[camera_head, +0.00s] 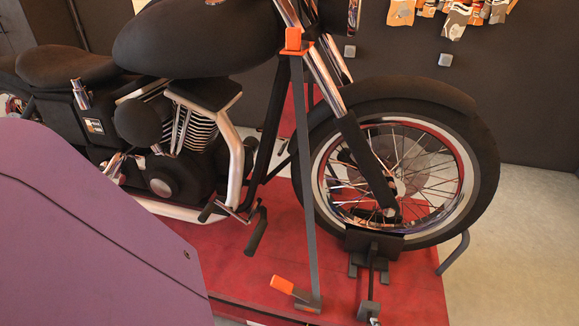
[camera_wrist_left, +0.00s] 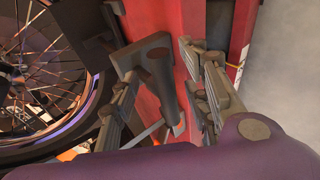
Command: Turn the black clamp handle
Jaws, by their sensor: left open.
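The black clamp handle (camera_head: 369,310) is a small dark block low in the head view, at the near end of a rod from the wheel clamp (camera_head: 374,246). The clamp sits below the motorcycle's front wheel. In the left wrist view, a dark grey T-shaped handle (camera_wrist_left: 168,85), seemingly the clamp handle, stands between the fingers of my left gripper (camera_wrist_left: 163,92). The gripper is open around it, with fingers on both sides. I cannot tell whether either finger touches it. My right gripper is in neither view.
The black motorcycle (camera_head: 178,40) stands on a red lift platform (camera_head: 240,278). A grey strap with an orange lever (camera_head: 282,285) runs upward beside the clamp. The front wheel (camera_wrist_left: 45,70) is close on the left in the wrist view. Pale floor (camera_head: 535,235) lies clear at right.

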